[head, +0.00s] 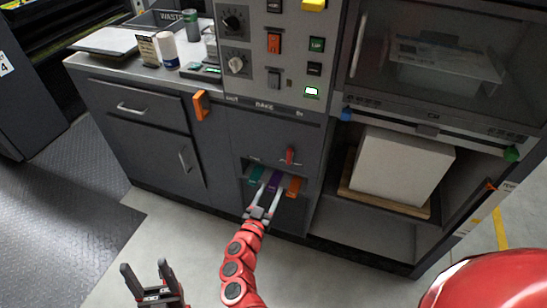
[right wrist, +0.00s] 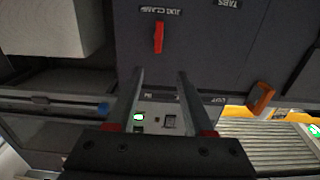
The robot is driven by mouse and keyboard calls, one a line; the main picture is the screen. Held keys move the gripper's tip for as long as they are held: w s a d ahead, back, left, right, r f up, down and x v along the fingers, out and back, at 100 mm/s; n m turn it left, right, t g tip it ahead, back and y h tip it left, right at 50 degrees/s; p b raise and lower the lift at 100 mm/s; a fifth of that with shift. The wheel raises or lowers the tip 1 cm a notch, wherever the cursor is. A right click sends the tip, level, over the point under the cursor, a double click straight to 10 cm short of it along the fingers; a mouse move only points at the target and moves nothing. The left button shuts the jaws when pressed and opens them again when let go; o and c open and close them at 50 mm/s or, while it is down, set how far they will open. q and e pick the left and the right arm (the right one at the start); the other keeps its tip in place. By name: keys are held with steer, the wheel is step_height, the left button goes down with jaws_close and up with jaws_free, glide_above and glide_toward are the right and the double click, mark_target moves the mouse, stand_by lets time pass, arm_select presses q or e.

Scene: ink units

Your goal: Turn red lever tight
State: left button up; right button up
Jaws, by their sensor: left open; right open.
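The red lever (head: 290,156) sits upright on the dark front panel of the machine, above a slot with teal (head: 254,174), purple (head: 274,181) and orange (head: 294,187) tabs. My right gripper (head: 268,188) is open and empty, its fingers in front of the tabs, below and left of the lever in the head view. In the right wrist view the lever (right wrist: 159,37) shows beyond and between the two spread fingertips (right wrist: 160,72), apart from them. A partly legible clamp label is beside it. My left gripper (head: 148,270) is open and empty, low over the floor.
An orange handle (head: 201,105) sticks out left of the panel. A control panel (head: 270,50) with switches and knobs is above. A white block (head: 399,166) on a wooden board fills the right bay. The floor (head: 100,220) at left is clear.

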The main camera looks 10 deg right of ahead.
mark_target(289, 155)
steer(key=b+x, duration=0.1)
steer(key=x, duration=1.6)
steer(key=shift+s+d+b, duration=0.1)
steer(key=shift+d+b, duration=0.15)
steer(key=shift+b, duration=0.15)
jaws_close()
